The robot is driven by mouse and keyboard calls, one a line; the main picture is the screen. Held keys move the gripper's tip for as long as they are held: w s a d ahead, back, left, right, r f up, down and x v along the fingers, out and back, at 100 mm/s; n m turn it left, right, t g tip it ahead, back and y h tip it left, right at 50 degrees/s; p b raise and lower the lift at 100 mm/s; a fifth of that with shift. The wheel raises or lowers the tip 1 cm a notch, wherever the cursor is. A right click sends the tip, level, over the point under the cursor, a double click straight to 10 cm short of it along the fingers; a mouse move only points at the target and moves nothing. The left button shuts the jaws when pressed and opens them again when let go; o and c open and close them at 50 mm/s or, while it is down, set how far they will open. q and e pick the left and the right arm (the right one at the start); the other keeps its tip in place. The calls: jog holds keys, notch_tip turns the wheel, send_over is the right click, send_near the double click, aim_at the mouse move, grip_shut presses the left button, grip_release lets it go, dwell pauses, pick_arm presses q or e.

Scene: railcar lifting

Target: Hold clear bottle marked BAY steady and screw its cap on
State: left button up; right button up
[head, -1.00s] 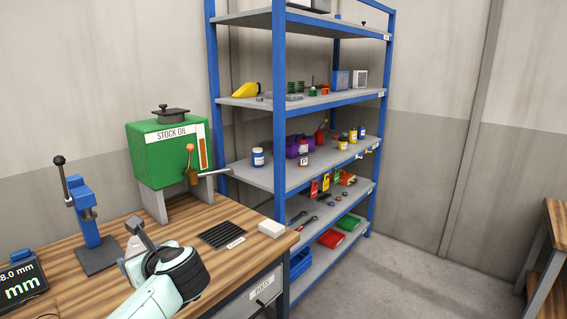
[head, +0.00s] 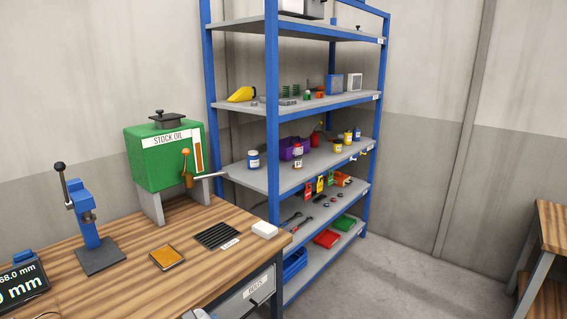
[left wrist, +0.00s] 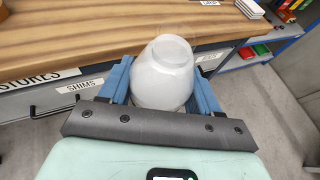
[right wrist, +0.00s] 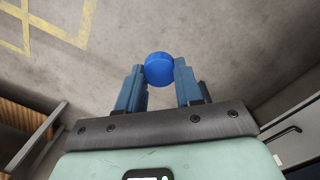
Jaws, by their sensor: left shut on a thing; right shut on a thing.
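My left gripper (left wrist: 161,78) is shut around a clear, whitish bottle (left wrist: 165,76) in the left wrist view. The bottle's narrower mouth end points away from the wrist, and no cap shows on it. No BAY marking can be read. My right gripper (right wrist: 158,68) is shut on a round blue cap (right wrist: 158,70) in the right wrist view, gripped at its sides near the fingertips. The cap is apart from any bottle in that view, with floor behind it. In the head view neither gripper shows clearly; only a small pale piece shows at the bottom edge.
The wooden bench (head: 130,288) has drawers marked SHIMS (left wrist: 86,85) below its front edge. On it stand a green stock oil tank (head: 165,158), a blue press (head: 88,225), an orange-brown pad (head: 167,257) and a black grate (head: 218,236). A loaded blue shelf rack (head: 272,130) stands behind.

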jog(key=shift+w+r, duration=0.15)
jog(key=shift+r, duration=0.25)
pick_arm(q)
jog(key=shift+m+t+h, duration=0.3)
jog(key=shift+m+h, duration=0.4)
jog(key=f, duration=0.1)
jog(key=s+d+f, duration=0.1)
jog(key=f, duration=0.1)
jog(key=s+d+f, duration=0.1)
jog(key=shift+s+d+f, duration=0.25)
jog(key=shift+f, duration=0.05)
jog(key=d+f+m+h, duration=0.8)
jog(key=d+f, duration=0.3)
jog(key=d, duration=0.2)
jog(key=shift+d+f+h, duration=0.25)
jog(key=shift+f+h, duration=0.05)
jog(key=shift+h, duration=0.4)
